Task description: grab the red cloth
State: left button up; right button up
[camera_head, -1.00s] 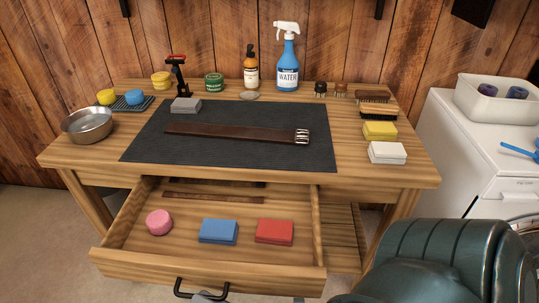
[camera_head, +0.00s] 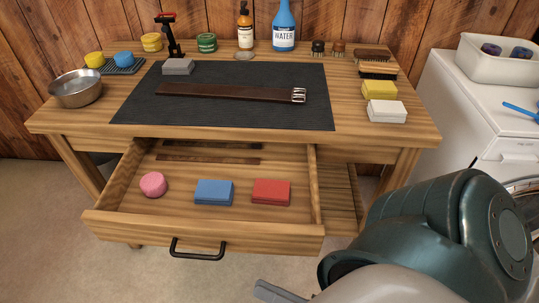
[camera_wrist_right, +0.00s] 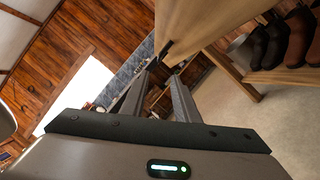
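The red cloth (camera_head: 271,191) is a folded block lying flat at the right of the open drawer (camera_head: 205,231), beside a blue folded cloth (camera_head: 214,191). My right gripper (camera_head: 275,292) only partly shows at the bottom edge of the head view, in front of the drawer and well short of the cloth. In the right wrist view its two fingers (camera_wrist_right: 161,78) stand apart with nothing seen between them. The red cloth cannot be made out in the wrist view. My left gripper is not in view.
A pink round sponge (camera_head: 153,184) and dark strips (camera_head: 210,158) share the drawer. The black drawer handle (camera_head: 197,253) sticks out in front. Above is the tabletop with a dark mat (camera_head: 220,110) and a belt (camera_head: 225,93). A white appliance (camera_head: 450,115) stands at right.

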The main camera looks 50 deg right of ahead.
aim_at(274, 193)
jog(key=z, duration=1.45)
